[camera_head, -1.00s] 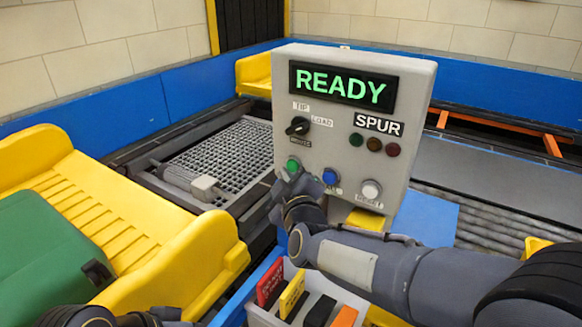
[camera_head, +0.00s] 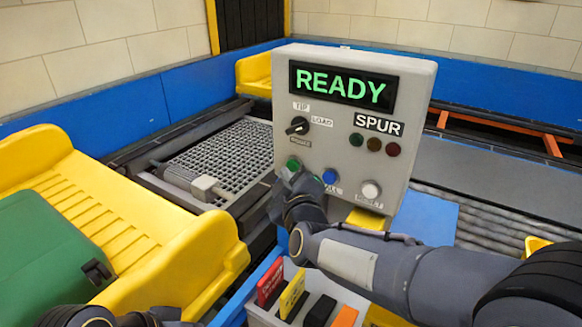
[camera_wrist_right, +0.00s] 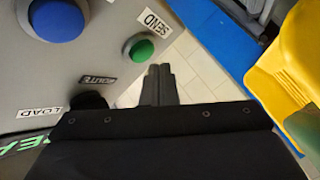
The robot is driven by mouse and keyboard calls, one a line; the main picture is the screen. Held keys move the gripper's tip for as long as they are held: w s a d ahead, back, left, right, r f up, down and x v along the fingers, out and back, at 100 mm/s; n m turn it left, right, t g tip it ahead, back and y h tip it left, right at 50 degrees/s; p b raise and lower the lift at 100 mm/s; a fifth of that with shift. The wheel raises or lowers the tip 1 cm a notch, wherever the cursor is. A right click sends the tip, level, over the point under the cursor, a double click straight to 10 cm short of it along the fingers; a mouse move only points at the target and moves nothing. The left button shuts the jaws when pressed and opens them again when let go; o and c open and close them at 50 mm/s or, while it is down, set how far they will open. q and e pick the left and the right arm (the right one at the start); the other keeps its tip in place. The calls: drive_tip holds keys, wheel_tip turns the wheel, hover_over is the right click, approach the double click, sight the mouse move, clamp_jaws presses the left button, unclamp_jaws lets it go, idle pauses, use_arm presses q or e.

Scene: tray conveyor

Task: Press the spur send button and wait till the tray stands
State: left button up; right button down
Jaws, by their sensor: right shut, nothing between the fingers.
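The grey control box (camera_head: 345,130) reads READY in green and carries a SPUR label. Its green send button (camera_head: 293,164) is at the lower left of the front; it also shows in the right wrist view (camera_wrist_right: 138,47) beside a SEND label. My right gripper (camera_head: 289,178) is shut and empty just in front of and below that button. In the right wrist view its closed fingertips (camera_wrist_right: 160,72) appear beside the button; I cannot tell whether they touch. A yellow tray (camera_head: 190,245) holding a green case stands at left. My left arm shows only partly at the bottom left; its jaws are unclear.
A blue button (camera_head: 330,176) and a white button (camera_head: 371,189) sit right of the green one; a black selector knob (camera_head: 297,126) is above. A bin of coloured cards (camera_head: 270,318) stands below the box. Another yellow tray (camera_head: 254,72) is behind it.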

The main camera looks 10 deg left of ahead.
drive_tip(key=shift+w+d, duration=0.1)
drive_tip(key=shift+w, duration=0.25)
drive_tip(key=shift+w+d, duration=0.2)
drive_tip(key=shift+w, duration=0.3)
idle(0.7)
drive_tip(key=shift+s, duration=0.1)
drive_tip(key=shift+s+a+p, duration=0.3)
drive_tip(key=shift+s, duration=0.5)
